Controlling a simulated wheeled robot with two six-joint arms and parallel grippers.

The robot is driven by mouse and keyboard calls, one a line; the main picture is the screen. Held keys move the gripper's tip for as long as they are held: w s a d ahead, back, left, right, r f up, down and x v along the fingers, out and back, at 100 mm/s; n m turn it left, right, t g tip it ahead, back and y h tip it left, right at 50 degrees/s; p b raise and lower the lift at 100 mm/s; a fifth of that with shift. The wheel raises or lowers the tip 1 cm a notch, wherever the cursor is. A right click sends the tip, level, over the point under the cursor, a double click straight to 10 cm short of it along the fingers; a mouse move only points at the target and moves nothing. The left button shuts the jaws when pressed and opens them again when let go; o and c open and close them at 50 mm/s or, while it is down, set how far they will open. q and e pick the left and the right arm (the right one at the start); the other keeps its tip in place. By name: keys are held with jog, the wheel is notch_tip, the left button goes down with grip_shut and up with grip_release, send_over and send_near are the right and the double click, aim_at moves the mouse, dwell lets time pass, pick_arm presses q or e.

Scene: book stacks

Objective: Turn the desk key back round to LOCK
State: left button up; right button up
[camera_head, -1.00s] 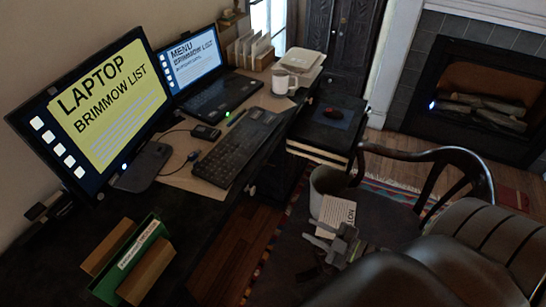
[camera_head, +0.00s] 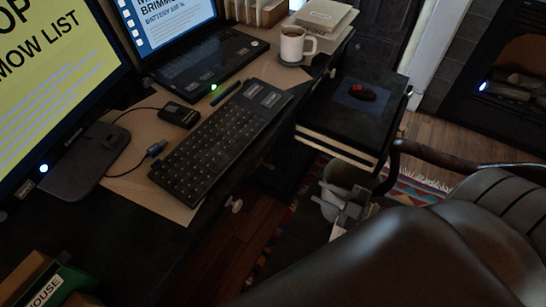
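I cannot make out the desk key or any LOCK marking. The dark desk (camera_head: 130,245) has a small pale round knob (camera_head: 235,205) on its front edge, below the keyboard. Whether this knob is the key is too small to tell. My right gripper (camera_head: 343,205) is a small grey shape low in front of the desk, right of the knob and apart from it. It overlaps a grey bin in the picture. I cannot tell whether its fingers are open or hold anything. My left gripper is out of view.
On the desk are a keyboard (camera_head: 221,143), a laptop (camera_head: 205,68), a monitor (camera_head: 58,85) and a white mug (camera_head: 294,45). A black drawer unit (camera_head: 345,125) with a mouse (camera_head: 362,92) on top juts out. The grey bin (camera_head: 349,174) and a dark leather chair (camera_head: 410,250) crowd the floor.

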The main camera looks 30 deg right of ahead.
aim_at(268, 165)
jog(key=p+x, duration=0.2)
jog(key=x, duration=1.5)
jog(key=shift+w+a, duration=0.15)
jog(key=shift+w, duration=0.05)
jog(key=shift+c, duration=0.3)
grip_shut()
